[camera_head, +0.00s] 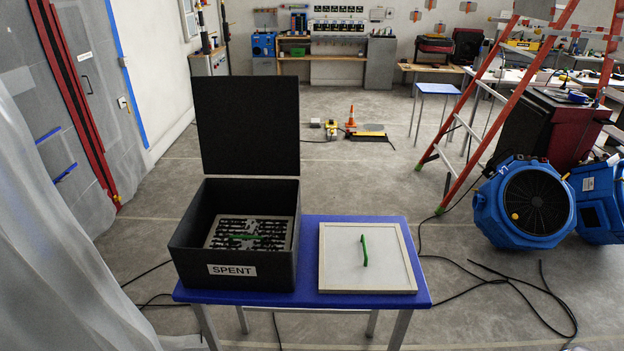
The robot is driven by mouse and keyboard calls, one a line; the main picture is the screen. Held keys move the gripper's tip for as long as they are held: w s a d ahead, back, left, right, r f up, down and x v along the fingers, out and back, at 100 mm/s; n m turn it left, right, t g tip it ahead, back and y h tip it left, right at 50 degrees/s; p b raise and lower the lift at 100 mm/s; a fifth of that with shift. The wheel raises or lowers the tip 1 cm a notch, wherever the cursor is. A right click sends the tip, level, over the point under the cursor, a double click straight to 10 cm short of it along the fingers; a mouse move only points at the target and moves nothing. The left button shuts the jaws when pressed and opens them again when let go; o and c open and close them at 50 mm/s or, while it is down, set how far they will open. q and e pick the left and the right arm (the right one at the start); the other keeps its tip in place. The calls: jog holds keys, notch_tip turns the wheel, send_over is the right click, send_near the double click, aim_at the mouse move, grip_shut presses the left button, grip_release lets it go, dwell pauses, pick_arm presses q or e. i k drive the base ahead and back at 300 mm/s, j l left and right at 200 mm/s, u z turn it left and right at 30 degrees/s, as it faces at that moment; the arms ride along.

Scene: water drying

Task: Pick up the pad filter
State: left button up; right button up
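A flat square pad filter (385,272) with a pale face, a light frame and a green handle (364,251) lies on the right half of a blue table (309,230). A black box (283,275) labelled SPENT stands on the left half of the table, its lid (247,125) raised upright at the back. Inside the box lies a dark-patterned grey panel (222,233) with a green strip across it. Neither of my grippers shows in the head view.
A plastic sheet (45,240) hangs at the left. Blue air movers (488,205) and an orange ladder (503,95) stand at the right. Black cables (500,282) lie on the floor beside the table. Open floor (370,180) extends behind the table.

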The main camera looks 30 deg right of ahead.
aim_at(355, 259)
jog(key=z, duration=1.25)
jog(key=u, duration=0.35)
